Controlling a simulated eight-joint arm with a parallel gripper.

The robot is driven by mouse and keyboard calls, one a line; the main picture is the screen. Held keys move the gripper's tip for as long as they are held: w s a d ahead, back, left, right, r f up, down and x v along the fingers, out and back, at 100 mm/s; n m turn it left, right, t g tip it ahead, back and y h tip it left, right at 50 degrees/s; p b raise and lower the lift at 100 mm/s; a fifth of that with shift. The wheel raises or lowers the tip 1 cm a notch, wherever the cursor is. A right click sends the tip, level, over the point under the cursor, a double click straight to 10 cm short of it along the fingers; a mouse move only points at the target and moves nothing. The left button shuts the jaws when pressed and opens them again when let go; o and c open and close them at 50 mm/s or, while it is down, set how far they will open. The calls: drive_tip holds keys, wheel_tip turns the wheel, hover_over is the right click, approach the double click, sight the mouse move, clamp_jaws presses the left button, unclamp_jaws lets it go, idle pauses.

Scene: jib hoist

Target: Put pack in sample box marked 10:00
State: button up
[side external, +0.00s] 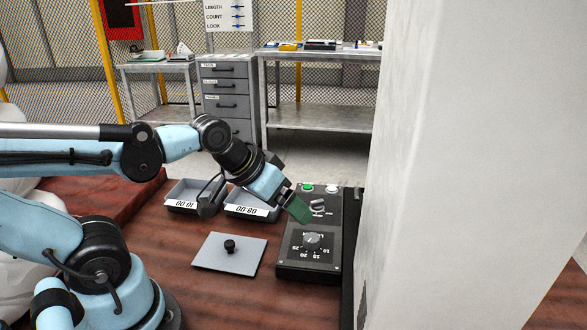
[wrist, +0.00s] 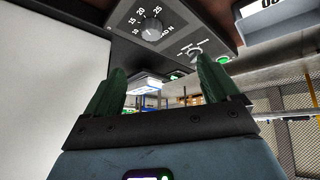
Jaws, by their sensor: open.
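My gripper (side external: 299,210) is in the side external view, tilted down over the dark control box (side external: 306,262). Its green fingers also show in the wrist view (wrist: 160,88), spread apart with nothing between them. A grey box (side external: 184,206) at the left has a white label, upside down, that seems to read 10:00. A similar grey box (side external: 249,211) to its right seems to read 08:00. I cannot make out a pack in either view. The control box has a numbered dial (side external: 311,241), and the dial also shows in the wrist view (wrist: 151,27).
A flat grey plate with a black knob (side external: 230,247) lies on the brown table in front of the boxes. A dark grey object (side external: 209,201) stands between the boxes. A large white pillar (side external: 475,170) blocks the right side. Drawers and benches stand behind.

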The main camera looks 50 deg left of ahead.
drive_tip(key=shift+s+a+m, duration=0.15)
drive_tip(key=shift+s+m, duration=0.2)
drive_tip(key=shift+m, duration=0.35)
drive_tip(key=w+d+r+n+g+h, duration=0.1)
drive_tip(key=w+r+n, duration=0.3)
drive_tip(key=w+n, duration=0.5)
drive_tip(key=w+d+r+n+g+h, duration=0.1)
drive_tip(key=w+r+n, duration=0.2)
drive_tip(key=w+n, duration=0.55)
drive_tip(key=w+d+f+n, duration=0.1)
drive_tip(key=w+f+n, duration=0.1)
drive_tip(key=n, duration=0.1)
drive_tip(key=w+d+f+n+g, duration=0.1)
drive_tip(key=w+f+n, duration=0.1)
drive_tip(key=n, duration=0.1)
drive_tip(key=w+d+f+n+g+h, duration=0.1)
drive_tip(key=w+f+n, duration=0.1)
drive_tip(key=n, duration=0.1)
drive_tip(key=shift+w+d+f, duration=0.1)
drive_tip(key=shift+f, duration=0.25)
drive_tip(key=shift+a+x, duration=0.1)
drive_tip(key=shift+x, duration=1.25)
drive_tip(key=shift+a+x, duration=0.15)
drive_tip(key=shift+x, duration=1.25)
drive_tip(key=shift+f, duration=0.1)
